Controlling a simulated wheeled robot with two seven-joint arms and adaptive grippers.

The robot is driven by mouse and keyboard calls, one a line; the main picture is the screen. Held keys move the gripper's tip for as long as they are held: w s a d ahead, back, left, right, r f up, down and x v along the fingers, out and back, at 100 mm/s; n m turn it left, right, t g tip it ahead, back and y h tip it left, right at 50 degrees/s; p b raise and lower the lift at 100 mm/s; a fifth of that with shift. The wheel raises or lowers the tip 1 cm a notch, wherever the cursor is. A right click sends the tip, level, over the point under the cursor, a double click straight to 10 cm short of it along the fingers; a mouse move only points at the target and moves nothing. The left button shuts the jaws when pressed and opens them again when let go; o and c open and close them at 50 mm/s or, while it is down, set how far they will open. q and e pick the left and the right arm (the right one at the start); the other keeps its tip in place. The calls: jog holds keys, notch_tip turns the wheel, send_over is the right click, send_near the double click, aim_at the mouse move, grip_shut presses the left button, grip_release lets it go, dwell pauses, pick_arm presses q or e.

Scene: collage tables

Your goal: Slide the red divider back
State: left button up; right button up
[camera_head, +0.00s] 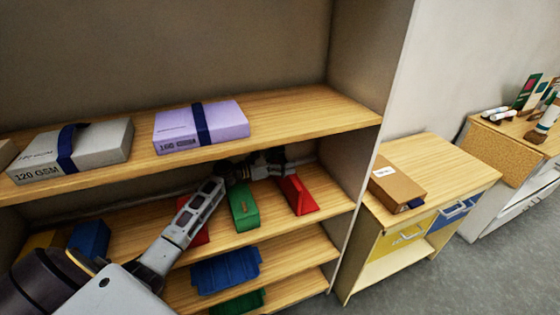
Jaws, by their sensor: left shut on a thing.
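A red divider (299,195) stands on the middle shelf (324,205), toward its right end. My left arm reaches in from the lower left, and my left gripper (277,165) is at the divider's rear upper end, shut on it. The dark fingers and the shelf shade hide the exact grip. A second red piece (195,237) stands further left on the same shelf, partly hidden by my arm. My right gripper is not in view.
A green divider (243,208) stands just left of the red one. Blue (90,238) and yellow pieces stand at the left. The upper shelf (300,105) holds grey (100,144) and purple boxes (222,120) close above my gripper. The shelf right of the red divider is clear.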

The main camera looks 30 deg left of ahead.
pick_arm(q)
jog(key=x, duration=1.1)
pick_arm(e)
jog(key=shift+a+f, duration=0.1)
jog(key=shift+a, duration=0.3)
pick_arm(q)
jog(key=shift+r, duration=0.1)
jog(key=o, duration=1.4)
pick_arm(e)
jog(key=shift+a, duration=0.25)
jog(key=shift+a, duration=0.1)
pick_arm(q)
jog(key=shift+s+a, duration=0.1)
